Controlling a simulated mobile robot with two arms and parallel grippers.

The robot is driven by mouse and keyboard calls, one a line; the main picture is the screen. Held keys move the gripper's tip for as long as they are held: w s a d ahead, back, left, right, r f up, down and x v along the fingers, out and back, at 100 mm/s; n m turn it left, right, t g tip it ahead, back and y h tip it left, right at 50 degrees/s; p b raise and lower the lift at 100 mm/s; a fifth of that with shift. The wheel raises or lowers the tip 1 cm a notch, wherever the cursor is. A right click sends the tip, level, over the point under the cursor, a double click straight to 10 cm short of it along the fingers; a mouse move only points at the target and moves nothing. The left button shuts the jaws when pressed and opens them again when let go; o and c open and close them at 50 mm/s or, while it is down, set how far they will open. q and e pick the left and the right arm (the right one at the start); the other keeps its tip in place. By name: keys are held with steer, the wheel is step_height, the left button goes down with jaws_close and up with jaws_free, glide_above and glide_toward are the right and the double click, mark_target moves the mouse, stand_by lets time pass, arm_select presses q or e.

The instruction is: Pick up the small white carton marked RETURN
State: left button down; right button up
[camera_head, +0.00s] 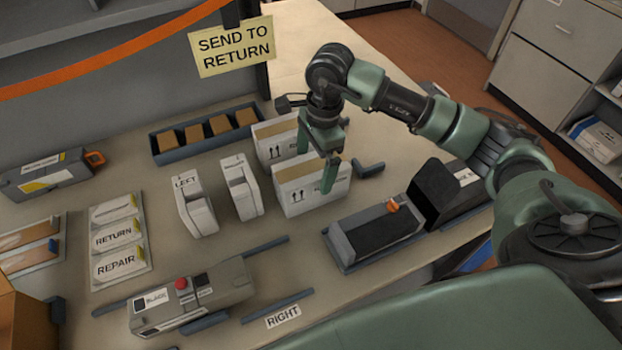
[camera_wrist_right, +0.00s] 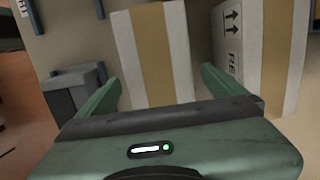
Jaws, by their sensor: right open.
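Two white cartons with tan tape along their tops stand near the table's middle. The front carton (camera_head: 296,198) has arrows on its face; its lettering is partly hidden by my finger and unreadable. The rear carton (camera_head: 268,143) is partly hidden behind it. My right gripper (camera_head: 317,158) is open over the front carton, pointing down. In the right wrist view, a taped carton (camera_wrist_right: 155,55) lies between the open fingers (camera_wrist_right: 160,92). The other carton (camera_wrist_right: 232,45) stands to the right, showing arrows and the letters "RE". My left gripper is out of view.
A blue tray of brown boxes (camera_head: 160,149) is behind. White upright units (camera_head: 195,205) stand left of the cartons. A black and grey tray (camera_head: 375,235) lies in front right. A RETURN and REPAIR card board (camera_head: 145,268) is at left. A yellow sign (camera_head: 232,47) hangs behind.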

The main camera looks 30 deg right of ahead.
steer(key=shift+a+f+p, duration=0.2)
steer(key=shift+f+p, duration=0.05)
steer(key=shift+f, duration=0.55)
steer(key=shift+a+f+p, duration=0.15)
steer(key=shift+f+p, duration=0.05)
steer(key=shift+f, duration=0.55)
steer(key=shift+a+f+p, duration=0.2)
steer(key=shift+f+p, duration=0.05)
steer(key=shift+f, duration=0.55)
steer(key=c, duration=1.9)
